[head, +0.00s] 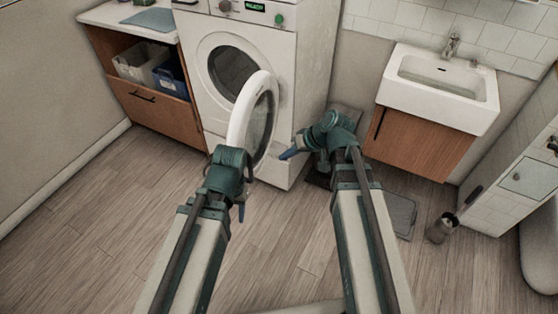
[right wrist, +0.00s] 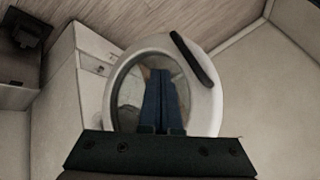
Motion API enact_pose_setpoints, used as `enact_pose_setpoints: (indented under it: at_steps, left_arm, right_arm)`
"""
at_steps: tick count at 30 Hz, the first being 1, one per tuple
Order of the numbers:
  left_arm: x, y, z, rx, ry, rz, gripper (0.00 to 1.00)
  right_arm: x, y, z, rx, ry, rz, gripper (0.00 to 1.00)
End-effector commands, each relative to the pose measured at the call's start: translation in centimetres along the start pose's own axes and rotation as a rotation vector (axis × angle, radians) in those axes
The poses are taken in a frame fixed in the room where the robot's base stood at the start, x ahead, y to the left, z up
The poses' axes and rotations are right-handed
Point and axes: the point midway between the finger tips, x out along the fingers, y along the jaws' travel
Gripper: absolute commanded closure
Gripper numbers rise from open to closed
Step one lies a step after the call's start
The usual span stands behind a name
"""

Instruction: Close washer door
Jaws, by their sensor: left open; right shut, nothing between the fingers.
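The white washer (head: 262,50) stands at the back, left of centre in the head view. Its round door (head: 237,127) is swung open, standing out from the front with the round opening exposed behind it. The door's white ring (right wrist: 206,110) and glass also show in the right wrist view, with a dark curved piece on the ring. My right gripper (head: 283,156) is shut and empty, just right of the door; its blue fingers overlap the glass in the wrist view. I cannot tell whether they touch it. My left gripper (head: 241,212) is open below the door, mostly hidden by its wrist.
A wooden cabinet (head: 150,112) with bins stands left of the washer. A white sink (head: 435,90) over a wooden cabinet is at the right. A grey scale-like slab (head: 401,214) and a small brush holder (head: 440,229) are on the floor. The left floor is clear.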

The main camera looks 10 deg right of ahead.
Motion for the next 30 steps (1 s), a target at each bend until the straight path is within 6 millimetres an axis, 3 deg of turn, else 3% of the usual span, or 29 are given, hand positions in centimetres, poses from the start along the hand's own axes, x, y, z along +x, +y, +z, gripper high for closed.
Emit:
enact_pose_setpoints:
  at_steps: [1, 3, 14, 21, 30]
  left_arm:
    - [1.4, 0.1, -0.1, 0.0, 0.0, 0.0, 0.48]
    - [2.5, 0.2, -0.1, 0.0, 0.0, 0.0, 0.48]
    - [7.2, 0.7, -0.4, 0.0, 0.0, 0.0, 0.48]
    - [6.5, 0.6, -0.4, 0.0, 0.0, 0.0, 0.48]
    - [6.5, 0.6, -0.4, 0.0, 0.0, 0.0, 0.48]
  right_arm:
    - [1.5, 0.3, 0.2, -0.002, -0.001, -0.001, 1.0]
    - [2.9, 0.3, 0.3, -0.003, -0.002, -0.001, 1.0]
    - [8.8, 0.3, 0.2, -0.002, -0.002, 0.0, 1.0]
    - [9.6, -2.8, 0.1, -0.001, -0.002, 0.0, 1.0]
    - [10.1, -3.6, 0.1, 0.0, -0.001, 0.0, 1.0]
